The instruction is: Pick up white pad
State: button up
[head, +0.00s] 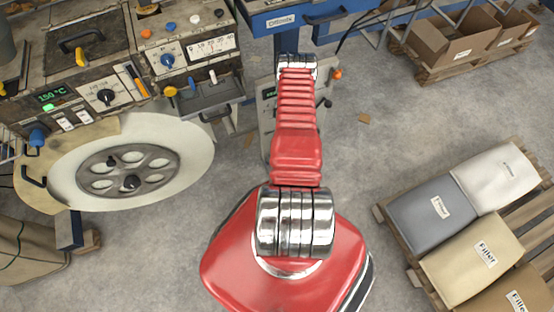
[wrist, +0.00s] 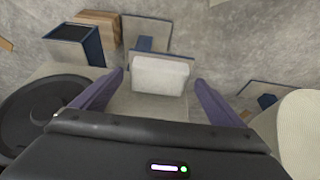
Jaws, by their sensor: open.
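The white pad (wrist: 159,76) is a pale block with a rounded top edge in the upper middle of the wrist view. A blue and grey piece shows right behind it, and a pale flat surface lies on its near side. My gripper (wrist: 160,80) is open, with one purple finger to the left of the pad and one to the right. Gaps show between the pad and both fingers, and nothing is held. I cannot tell how far the fingertips are from the pad in depth. In the head view my red arm hides the gripper, and I cannot make out the pad.
In the wrist view a dark blue box (wrist: 75,42) and a brown block (wrist: 98,24) stand at the upper left. A dark wheel (wrist: 38,112) is at left. In the head view a machine with a large reel (head: 130,160) stands left and sacks (head: 470,255) lie right.

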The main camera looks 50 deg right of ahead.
jog(key=shift+x, duration=0.75)
jog(key=shift+c, duration=0.2)
jog(key=c, duration=1.1)
jog(key=shift+r, duration=0.1)
jog(key=shift+s+a+r, duration=0.1)
jog(key=shift+s+r, duration=0.1)
jog(key=shift+r, duration=0.15)
notch_tip(320, 180, up, 6)
jog(key=s+a, duration=0.5)
jog(key=s, duration=0.3)
jog(key=s+a, duration=0.5)
jog(key=s, duration=0.4)
jog(key=shift+r, duration=0.1)
